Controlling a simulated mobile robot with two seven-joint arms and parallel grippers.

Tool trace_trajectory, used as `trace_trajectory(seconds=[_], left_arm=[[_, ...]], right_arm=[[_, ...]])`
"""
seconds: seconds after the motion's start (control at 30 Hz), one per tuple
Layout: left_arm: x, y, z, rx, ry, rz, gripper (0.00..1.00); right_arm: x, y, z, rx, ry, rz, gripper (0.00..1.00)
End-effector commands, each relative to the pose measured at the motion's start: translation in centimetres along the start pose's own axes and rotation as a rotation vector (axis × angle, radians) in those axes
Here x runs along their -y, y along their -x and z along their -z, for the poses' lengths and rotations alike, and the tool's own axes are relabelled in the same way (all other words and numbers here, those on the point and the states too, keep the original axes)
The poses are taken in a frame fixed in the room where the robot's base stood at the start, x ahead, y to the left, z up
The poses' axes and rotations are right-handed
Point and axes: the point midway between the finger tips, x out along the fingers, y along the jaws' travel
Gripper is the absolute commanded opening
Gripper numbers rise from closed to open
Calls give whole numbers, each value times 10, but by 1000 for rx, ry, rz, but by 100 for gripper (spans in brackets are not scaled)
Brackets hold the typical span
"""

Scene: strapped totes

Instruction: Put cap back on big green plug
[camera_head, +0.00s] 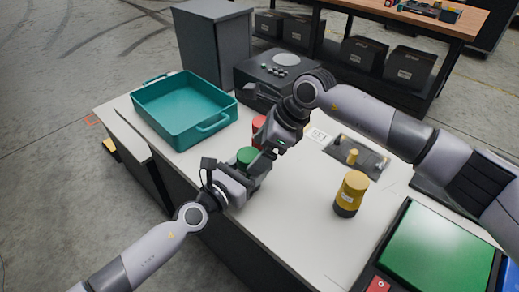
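A green round-topped piece (247,156), which looks like the big green plug, stands at the table's near edge between my two grippers. Its lower part is hidden by my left gripper (234,172), whose dark fingers are in front of and beside it. I cannot tell whether they touch it. My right gripper (267,152) points down at the green piece's right side, very close to it. Its fingertips are small and partly overlapped, so its opening is unclear. I cannot make out a separate cap.
A red cylinder (258,122) stands just behind, partly hidden by my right wrist. A yellow and black plug (351,190) stands to the right. A metal plate (372,164) with a small yellow piece lies behind it. A teal tote (166,118) is at left, a green-topped box (440,250) at right.

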Motion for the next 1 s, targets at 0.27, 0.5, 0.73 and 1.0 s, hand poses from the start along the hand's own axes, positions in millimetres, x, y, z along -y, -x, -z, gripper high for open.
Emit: trace_trajectory(seconds=[0.27,0.5,0.73,1.0], left_arm=[[2,-6,-22,49,26,0,0],[2,-6,-22,47,23,0,0],[3,-5,-18,38,17,3,0],[3,-4,-16,34,15,5,0]], right_arm=[[-11,-14,30,-72,-12,-36,99],[-7,29,18,-44,-6,-17,99],[-3,65,5,-15,-1,-2,99],[-2,81,0,-3,1,2,99]])
